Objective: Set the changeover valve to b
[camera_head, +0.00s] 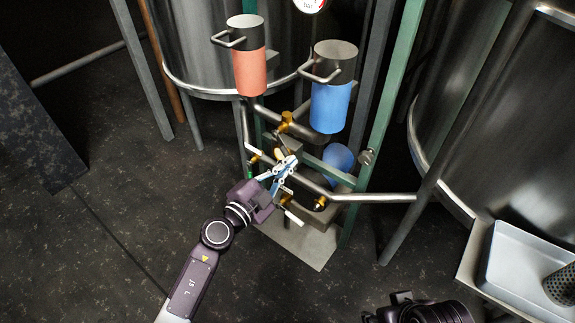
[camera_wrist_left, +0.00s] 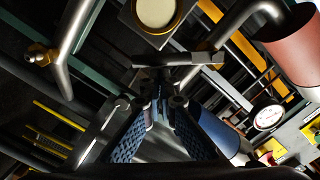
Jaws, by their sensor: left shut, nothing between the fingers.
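My left gripper (camera_head: 285,168) reaches in from the lower left to the pipework between the two tanks. Its fingers are shut with nothing between them, and their tips (camera_wrist_left: 168,92) meet in the middle of the left wrist view. A grey bar-like handle (camera_wrist_left: 178,61) lies across just beyond the tips, probably the changeover valve's lever; I cannot tell whether they touch. In the head view brass valve parts (camera_head: 286,122) show just above the gripper, which partly hides the area. No letter b is readable. A dark part of my right arm shows at the bottom edge.
A red cylinder (camera_head: 249,70) and a blue cylinder (camera_head: 331,105) with handles hang above the pipes. A green frame post (camera_head: 392,95) and a slanting pipe (camera_head: 370,198) stand to the right. A tray (camera_head: 515,262) is at lower right. Floor at left is clear.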

